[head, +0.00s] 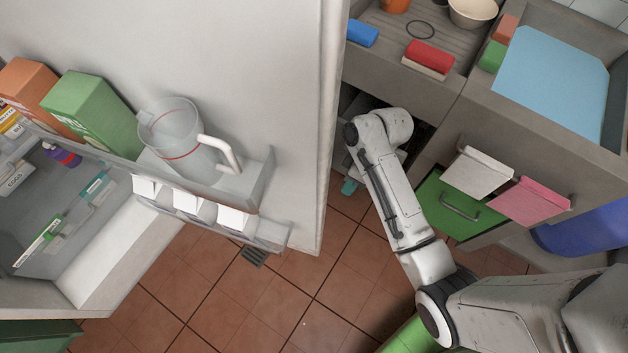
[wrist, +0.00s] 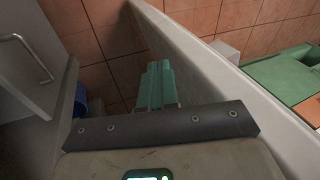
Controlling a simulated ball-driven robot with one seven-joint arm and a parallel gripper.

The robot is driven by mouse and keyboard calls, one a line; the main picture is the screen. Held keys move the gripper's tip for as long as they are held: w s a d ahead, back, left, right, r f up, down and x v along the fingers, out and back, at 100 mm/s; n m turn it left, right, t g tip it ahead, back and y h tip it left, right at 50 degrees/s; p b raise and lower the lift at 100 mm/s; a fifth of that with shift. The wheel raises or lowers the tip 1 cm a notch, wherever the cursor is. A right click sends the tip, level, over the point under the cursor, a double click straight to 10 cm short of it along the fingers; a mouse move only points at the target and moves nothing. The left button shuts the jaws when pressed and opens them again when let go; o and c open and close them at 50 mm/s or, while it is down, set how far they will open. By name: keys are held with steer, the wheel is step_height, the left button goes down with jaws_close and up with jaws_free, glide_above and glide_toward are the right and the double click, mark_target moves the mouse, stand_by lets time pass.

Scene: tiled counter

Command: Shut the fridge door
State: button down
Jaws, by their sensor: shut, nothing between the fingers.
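The white fridge door (head: 285,100) stands open in the head view, with its inner side and shelves facing left. The fridge interior (head: 95,240) is exposed at the left. My gripper's teal fingers (head: 349,187) show just right of the door's free edge, on its outer side, partly hidden by my arm. In the wrist view the shut, empty fingers (wrist: 155,85) point along the pale door (wrist: 205,75), which runs diagonally to their right. A small gap seems to separate them from it; contact cannot be told.
The door shelves hold a green carton (head: 92,115), an orange carton (head: 38,95) and a clear pitcher (head: 172,135). Tiled floor (head: 270,300) is clear below the door.

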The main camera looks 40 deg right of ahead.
steer(key=w+d+f+n+y+b, duration=0.2)
steer(key=w+f+y, duration=0.1)
steer(key=w, duration=0.4)
steer(key=a+f+n, duration=0.1)
steer(key=a+f, duration=0.6)
steer(key=a, duration=0.2)
steer(key=shift+s+f+t, duration=0.4)
steer(key=shift+a, duration=0.15)
